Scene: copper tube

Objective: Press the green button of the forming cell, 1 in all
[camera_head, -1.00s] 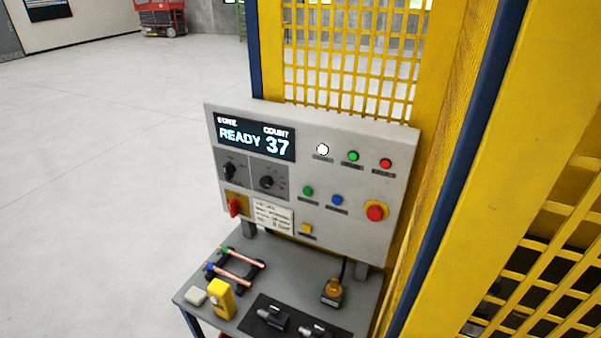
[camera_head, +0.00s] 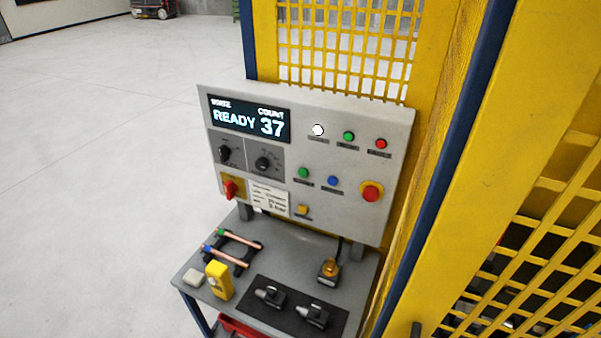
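The forming cell's grey control panel (camera_head: 285,215) stands upright in the middle of the view, tilted slightly in the picture. A green button (camera_head: 303,172) sits in its lower row, left of a blue button (camera_head: 333,181). Another green round light or button (camera_head: 349,135) sits in the upper row, between a lit white one (camera_head: 318,130) and a red one (camera_head: 381,143). The display (camera_head: 248,118) reads READY and COUNT 37. Neither of my grippers is in view, and nothing covers the buttons.
A red mushroom button (camera_head: 371,192) is at the panel's right. Below, a grey shelf (camera_head: 283,242) holds copper tubes (camera_head: 236,240) on a black rack, a yellow device (camera_head: 218,281) and tools on a black mat (camera_head: 288,307). Yellow mesh fencing (camera_head: 345,45) stands behind and right; open floor lies left.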

